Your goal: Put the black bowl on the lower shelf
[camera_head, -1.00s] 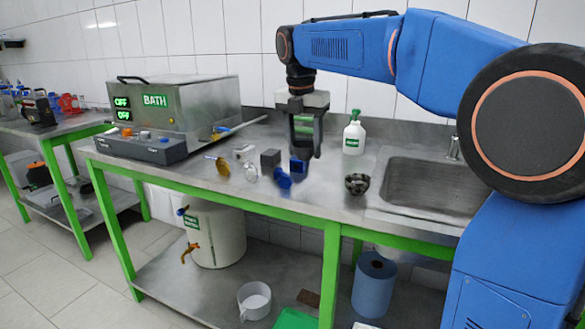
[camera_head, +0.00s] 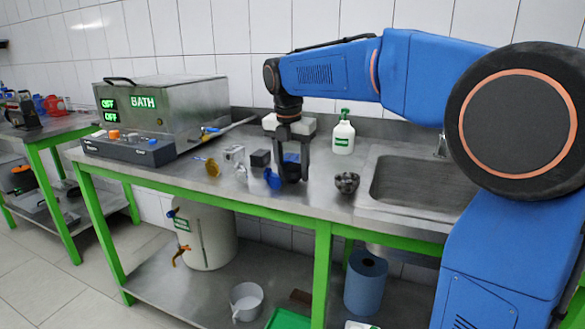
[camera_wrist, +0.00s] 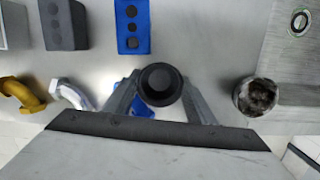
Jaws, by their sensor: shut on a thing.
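My gripper (camera_head: 294,180) is low over the bench between the blue parts and a dark bowl. In the wrist view its fingers (camera_wrist: 160,98) are shut on a round black piece (camera_wrist: 161,83) with a ring-like rim. I cannot tell whether this piece is a small bowl. A dark, mottled bowl-shaped thing (camera_head: 347,182) stands on the bench right of my gripper, apart from it. It also shows in the wrist view (camera_wrist: 256,95). The lower shelf (camera_head: 185,280) is the metal sheet under the bench.
A blue block (camera_wrist: 132,26), grey block (camera_wrist: 63,25), silver elbow (camera_wrist: 73,95) and yellow elbow (camera_wrist: 27,95) lie near my gripper. The shelf bears a white tank (camera_head: 205,235), white pot (camera_head: 246,300) and blue roll (camera_head: 365,285).

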